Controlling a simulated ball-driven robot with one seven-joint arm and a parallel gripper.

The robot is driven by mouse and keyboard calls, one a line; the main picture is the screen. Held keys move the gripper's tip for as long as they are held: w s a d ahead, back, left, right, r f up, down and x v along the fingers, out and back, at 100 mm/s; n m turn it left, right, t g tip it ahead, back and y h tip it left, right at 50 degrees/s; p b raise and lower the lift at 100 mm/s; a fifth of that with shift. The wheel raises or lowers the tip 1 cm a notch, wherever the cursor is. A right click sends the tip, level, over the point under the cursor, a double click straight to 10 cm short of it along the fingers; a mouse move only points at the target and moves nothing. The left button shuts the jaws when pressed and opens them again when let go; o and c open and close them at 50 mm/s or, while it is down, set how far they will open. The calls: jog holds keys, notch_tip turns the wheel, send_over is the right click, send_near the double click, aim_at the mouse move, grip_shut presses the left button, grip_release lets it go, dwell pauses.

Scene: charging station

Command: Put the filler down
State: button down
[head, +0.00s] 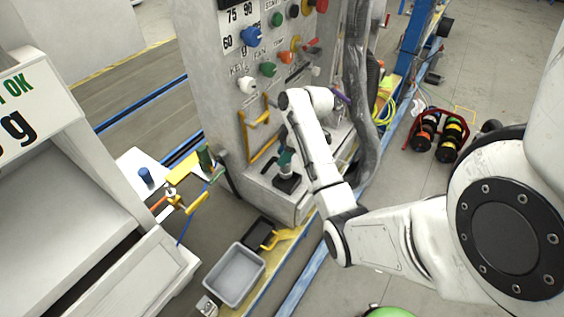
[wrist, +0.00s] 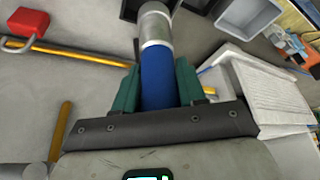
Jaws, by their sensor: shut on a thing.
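In the wrist view the filler appears to be a cylinder (wrist: 157,75) with a blue body and a silver upper part. My gripper (wrist: 158,88) has its two green fingers shut on the blue body, one on each side. The lower end of the cylinder is hidden by the dark gripper body. The silver end points away from me, towards a black tray (wrist: 140,8). I cannot tell whether that end touches anything.
The control panel (head: 210,95) carries several coloured knobs and yellow handles. A grey bin (head: 234,274) and black tray (head: 261,232) are below. A white side table (head: 135,160) holds a blue cylinder (head: 146,175).

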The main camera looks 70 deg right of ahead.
jog(key=shift+w+d+f, duration=0.25)
jog(key=shift+w+f, duration=0.05)
jog(key=shift+f, duration=0.1)
jog(key=shift+w+d+f+p, duration=0.15)
jog(key=shift+f+p, duration=0.2)
jog(key=shift+f, duration=1.4)
jog(key=shift+f, duration=0.15)
jog(key=c, duration=0.6)
grip_release()
jog(key=shift+c, duration=0.2)
jog(key=v, duration=1.2)
